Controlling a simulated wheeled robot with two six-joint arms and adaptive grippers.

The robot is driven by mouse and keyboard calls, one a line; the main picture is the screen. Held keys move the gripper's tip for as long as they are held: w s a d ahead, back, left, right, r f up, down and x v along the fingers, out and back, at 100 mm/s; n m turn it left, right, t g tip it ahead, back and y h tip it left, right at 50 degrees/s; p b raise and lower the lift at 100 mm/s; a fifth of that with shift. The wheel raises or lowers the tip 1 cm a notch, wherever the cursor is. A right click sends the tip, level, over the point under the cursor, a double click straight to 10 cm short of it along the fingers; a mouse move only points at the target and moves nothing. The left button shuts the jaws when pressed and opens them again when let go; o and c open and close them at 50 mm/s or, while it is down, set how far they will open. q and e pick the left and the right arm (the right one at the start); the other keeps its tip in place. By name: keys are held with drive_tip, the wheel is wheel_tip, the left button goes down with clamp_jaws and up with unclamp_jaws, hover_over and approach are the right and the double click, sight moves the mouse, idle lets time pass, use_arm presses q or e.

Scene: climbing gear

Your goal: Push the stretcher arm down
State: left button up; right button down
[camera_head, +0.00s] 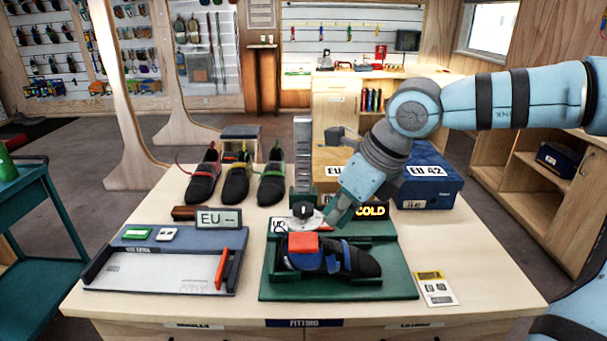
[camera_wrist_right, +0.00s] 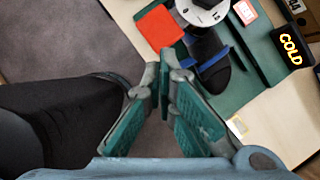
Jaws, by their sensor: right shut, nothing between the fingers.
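A green stretcher base (camera_head: 390,280) stands on the table, with a black shoe with blue straps (camera_head: 355,260) lying in it. A red block (camera_head: 303,242) sits over the shoe's left part; it also shows in the right wrist view (camera_wrist_right: 160,27). A round pale dial (camera_head: 300,219) is behind the block. A grey upright bar (camera_head: 303,150) rises at the back of the base; I cannot tell which part is the stretcher arm. My right gripper (camera_head: 337,214) is shut and empty, above and behind the shoe, near the dial. My left gripper is not in view.
A grey measuring tray (camera_head: 150,275) with a red slider is at the left. Several shoes (camera_head: 236,183) stand behind it. A blue EU 42 box (camera_head: 428,185) and a lit COLD sign (camera_head: 371,211) are at the back right. A card (camera_head: 436,289) lies right of the base.

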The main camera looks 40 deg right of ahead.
drive_tip(key=v, duration=0.6)
drive_tip(key=shift+s+r, duration=0.2)
drive_tip(key=shift+r, duration=0.1)
